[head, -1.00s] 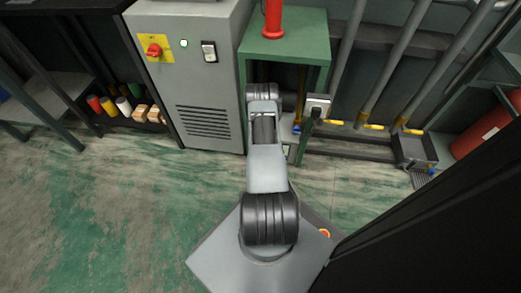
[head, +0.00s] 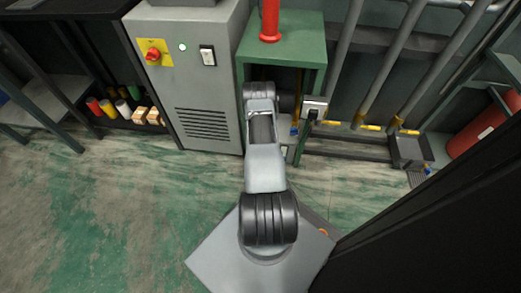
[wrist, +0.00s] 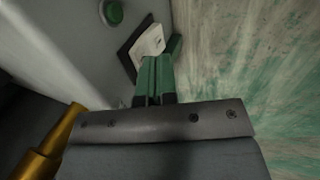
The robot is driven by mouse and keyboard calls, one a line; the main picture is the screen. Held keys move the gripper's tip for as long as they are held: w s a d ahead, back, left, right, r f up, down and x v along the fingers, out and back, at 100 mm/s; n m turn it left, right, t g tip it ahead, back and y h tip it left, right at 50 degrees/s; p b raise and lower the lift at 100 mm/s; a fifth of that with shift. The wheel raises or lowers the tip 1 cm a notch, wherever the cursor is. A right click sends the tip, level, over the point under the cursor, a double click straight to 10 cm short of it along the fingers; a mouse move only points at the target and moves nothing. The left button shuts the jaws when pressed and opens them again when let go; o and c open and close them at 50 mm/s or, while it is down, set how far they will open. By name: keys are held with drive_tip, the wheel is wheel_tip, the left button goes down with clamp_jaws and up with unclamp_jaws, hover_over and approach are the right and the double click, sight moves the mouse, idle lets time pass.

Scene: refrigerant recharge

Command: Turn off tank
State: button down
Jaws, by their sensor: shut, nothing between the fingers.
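My gripper (wrist: 156,62) shows in the wrist view as two green fingers pressed together, with nothing between them. The fingertips point at a small white fitting (wrist: 151,42) on a dark plate, on or beside a pale grey surface. I cannot tell whether they touch it. A round green knob or button (wrist: 113,12) sits on the grey surface, up and left of the fingertips. In the head view my arm reaches to the green stand (head: 300,32), and the gripper is hidden beyond the arm. No tank can be named with certainty.
A grey cabinet (head: 207,95) with a red switch (head: 153,54) stands left of the stand. A red cylinder (head: 270,20) is on the stand. Grey pipes (head: 395,60) and a red vessel (head: 484,131) are at the right. A brass cylinder (wrist: 48,145) lies lower left.

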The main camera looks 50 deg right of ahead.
drive_tip(key=p+v, duration=0.5)
drive_tip(key=v, duration=0.6)
drive_tip(key=shift+a, duration=0.1)
drive_tip(key=w+a+r+m+t+y+p, duration=0.1)
drive_tip(key=w+a+r+p, duration=0.35)
drive_tip(key=r, duration=1.05)
drive_tip(key=w+a+r+m+y+p, duration=0.15)
drive_tip(key=a+r+p, duration=0.5)
drive_tip(key=r, duration=0.75)
drive_tip(key=w+a+r+t+p, duration=0.1)
drive_tip(key=w+a+r+p, duration=0.4)
drive_tip(key=r, duration=1)
drive_tip(key=s+a+r+m+p, duration=0.1)
drive_tip(key=s+a+r+p, duration=0.4)
drive_tip(key=r, duration=0.5)
drive_tip(key=s+a+r+m+p, duration=0.1)
drive_tip(key=s+a+r+p, duration=0.4)
drive_tip(key=r, duration=0.5)
drive_tip(key=s+a+r+m+y+p, duration=0.1)
drive_tip(key=s+a+r+p, duration=0.4)
drive_tip(key=r, duration=0.5)
drive_tip(key=shift+s+r+m+g, duration=0.3)
drive_tip(key=shift+s+r+m, duration=0.15)
drive_tip(key=shift+s, duration=0.2)
